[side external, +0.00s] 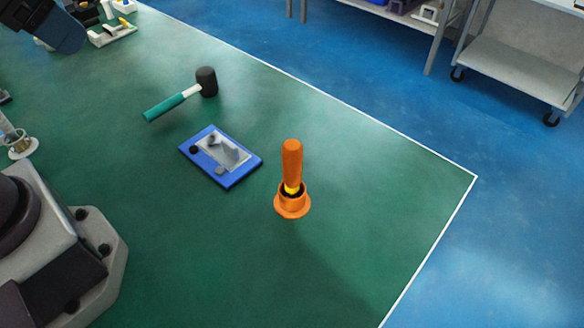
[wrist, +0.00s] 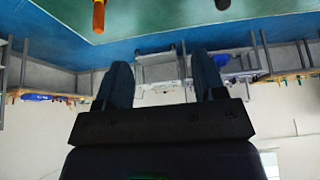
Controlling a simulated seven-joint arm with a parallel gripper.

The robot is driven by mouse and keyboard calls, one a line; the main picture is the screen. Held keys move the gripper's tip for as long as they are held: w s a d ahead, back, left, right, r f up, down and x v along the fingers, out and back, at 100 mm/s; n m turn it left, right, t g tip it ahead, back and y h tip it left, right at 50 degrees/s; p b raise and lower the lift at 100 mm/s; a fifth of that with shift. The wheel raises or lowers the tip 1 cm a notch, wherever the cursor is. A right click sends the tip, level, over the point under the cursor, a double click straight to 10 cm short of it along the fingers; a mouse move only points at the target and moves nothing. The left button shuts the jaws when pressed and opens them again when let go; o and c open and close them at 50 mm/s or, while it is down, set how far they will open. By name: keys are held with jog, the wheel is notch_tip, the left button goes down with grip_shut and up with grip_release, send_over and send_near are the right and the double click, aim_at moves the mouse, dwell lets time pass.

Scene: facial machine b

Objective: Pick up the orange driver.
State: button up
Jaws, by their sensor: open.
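The orange driver (side external: 292,163) stands upright with its handle up, in a round orange holder (side external: 291,208) on the green table. A yellow band shows at the foot of the handle; the driver's lower part is hidden in the holder. In the wrist view an orange handle (wrist: 98,15) shows at the top edge, partly cut off. My gripper (wrist: 162,75) is open, its two blue-grey fingers wide apart with nothing between them. It is well away from the driver. A dark blue part at the upper left of the side view appears to be the end of my arm.
A blue tray-like box (side external: 222,178) lies left of the driver. A mallet (side external: 180,100) with teal handle and black head lies behind it. Small white and yellow parts (side external: 110,32) sit at the far left. The table (side external: 390,230) is clear right of the driver. A shelf cart (side external: 520,65) stands beyond.

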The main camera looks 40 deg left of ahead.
jog(key=w+d+f+m+g, duration=0.1)
jog(key=w+d+f+g, duration=0.2)
jog(key=w+d, duration=0.2)
jog(key=n+g, duration=0.3)
jog(key=n, duration=1)
send_near(292, 144)
jog(key=shift+s+d+f, duration=0.1)
jog(key=shift+s, duration=0.3)
jog(key=shift+n, duration=1.1)
jog(key=shift+f, duration=0.25)
notch_tip(292, 144, down, 7)
jog(key=shift+r, duration=0.2)
jog(key=shift+w+f, duration=0.15)
jog(key=shift+f, duration=1.25)
jog(key=shift+w+f, duration=0.15)
jog(key=shift+f, duration=1.3)
jog(key=c, duration=1)
